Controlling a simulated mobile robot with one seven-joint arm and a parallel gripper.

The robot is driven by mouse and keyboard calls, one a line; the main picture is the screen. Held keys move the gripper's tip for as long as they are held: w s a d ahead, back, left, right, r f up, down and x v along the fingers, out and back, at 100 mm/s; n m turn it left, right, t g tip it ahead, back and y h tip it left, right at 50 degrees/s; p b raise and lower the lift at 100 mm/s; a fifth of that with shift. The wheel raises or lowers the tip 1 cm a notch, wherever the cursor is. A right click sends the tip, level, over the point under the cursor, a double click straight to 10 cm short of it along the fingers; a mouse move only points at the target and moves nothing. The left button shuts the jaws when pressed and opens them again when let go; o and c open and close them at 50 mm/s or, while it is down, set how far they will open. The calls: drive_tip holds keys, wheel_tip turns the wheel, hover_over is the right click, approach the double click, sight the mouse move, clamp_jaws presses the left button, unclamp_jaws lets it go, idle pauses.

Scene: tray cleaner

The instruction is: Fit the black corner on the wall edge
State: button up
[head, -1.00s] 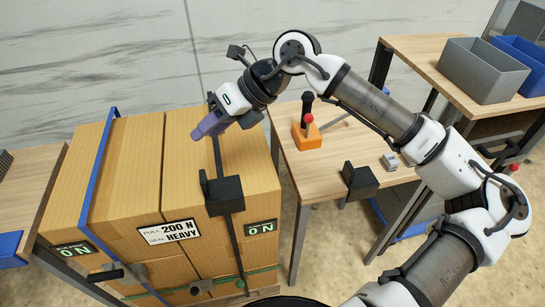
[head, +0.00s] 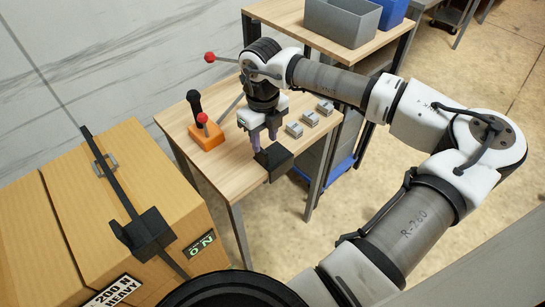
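The black corner (head: 279,164) sits at the front edge of the wooden table, beside the carton stack. A second black corner (head: 146,236) sits on the carton's (head: 65,215) near top edge, under the black strap (head: 122,198). The strap runs across the top to the edge by the wall (head: 86,131), where no corner shows.
An orange tool with a black handle (head: 207,136) and a red-knobbed lever stands on the table (head: 240,180). Three grey buckles (head: 294,130) lie right of my gripper. A grey bin (head: 340,22) and a blue bin stand on the bench behind. A gap separates cartons and table.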

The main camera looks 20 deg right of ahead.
sight(265, 153)
drive_tip(key=shift+s+f+p, duration=0.15)
drive_tip(key=shift+f+p, duration=1.1)
drive_tip(key=shift+f, duration=1.9)
drive_tip(key=shift+c, duration=0.2)
clamp_jaws()
